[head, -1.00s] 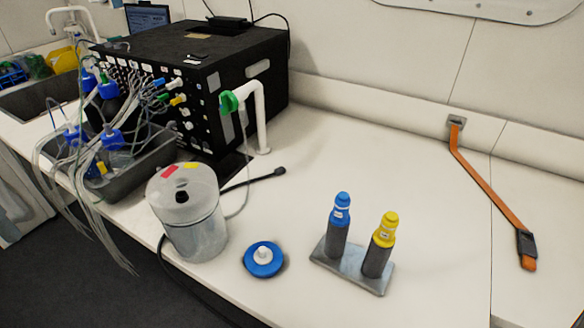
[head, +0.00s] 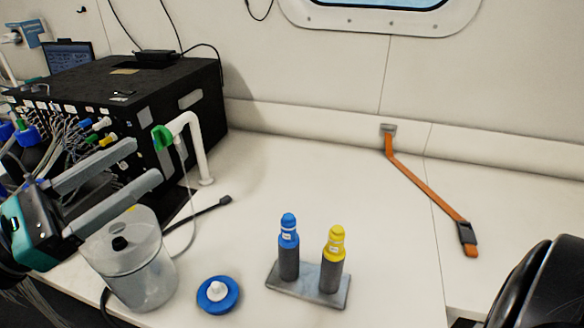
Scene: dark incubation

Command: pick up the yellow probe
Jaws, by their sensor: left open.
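The yellow probe (head: 334,262) has a yellow top and a dark grey lower body. It stands upright in a grey metal holder (head: 308,284) on the white counter. A blue probe (head: 288,247) of the same shape stands to its left in the same holder. My left gripper (head: 147,161) is at the left, with two grey fingers apart and nothing between them. It is well to the left of the probes, in front of the clear canister and the black box. My right gripper cannot be made out; only a dark rounded part of mine shows at the lower right.
A clear lidded canister (head: 135,265) stands below my left gripper. A blue disc with a white knob (head: 218,294) lies between it and the holder. A black box (head: 140,88) with cables and a white pipe (head: 199,150) stand behind. An orange strap (head: 425,188) lies right. Counter (head: 300,180) behind the probes is clear.

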